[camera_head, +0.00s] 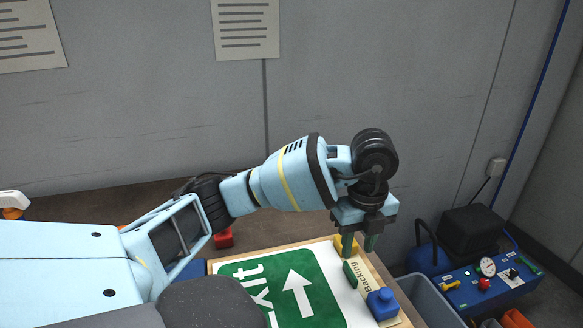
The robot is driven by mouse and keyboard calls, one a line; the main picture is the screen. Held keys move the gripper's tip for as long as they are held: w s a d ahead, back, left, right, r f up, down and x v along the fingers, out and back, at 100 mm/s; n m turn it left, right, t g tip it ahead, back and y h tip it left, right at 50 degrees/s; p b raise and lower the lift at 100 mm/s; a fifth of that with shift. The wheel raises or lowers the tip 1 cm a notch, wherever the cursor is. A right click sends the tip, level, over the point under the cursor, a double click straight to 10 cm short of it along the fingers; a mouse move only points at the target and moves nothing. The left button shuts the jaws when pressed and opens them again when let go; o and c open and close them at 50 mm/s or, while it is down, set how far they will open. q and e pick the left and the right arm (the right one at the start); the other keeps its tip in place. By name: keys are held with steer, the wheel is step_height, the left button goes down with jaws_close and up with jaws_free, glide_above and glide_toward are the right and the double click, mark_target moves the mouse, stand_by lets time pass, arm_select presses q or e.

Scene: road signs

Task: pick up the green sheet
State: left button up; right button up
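The green sheet (325,297), with a white arrow and white lettering, lies on a white surface on the work board at bottom centre. My arm and the lower picture edge hide part of it. My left gripper (359,246) hangs fingers-down above the board's far right corner, just right of the sheet. Its two dark fingers are apart and I see nothing held between them. My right gripper is not in view.
A yellow block, a green block (350,274) and a blue block (382,304) sit along the board's right edge by a "Backing" label (369,277). A grey bin (424,296) and a blue machine (487,285) stand to the right. A grey wall is behind.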

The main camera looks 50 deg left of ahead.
mark_target(352, 272)
arm_select(q)
steer(key=shift+s+a+f, duration=0.1)
steer(key=shift+a+f, duration=0.05)
steer(key=shift+f, duration=3.6)
steer(key=shift+c, duration=0.4)
jaws_close()
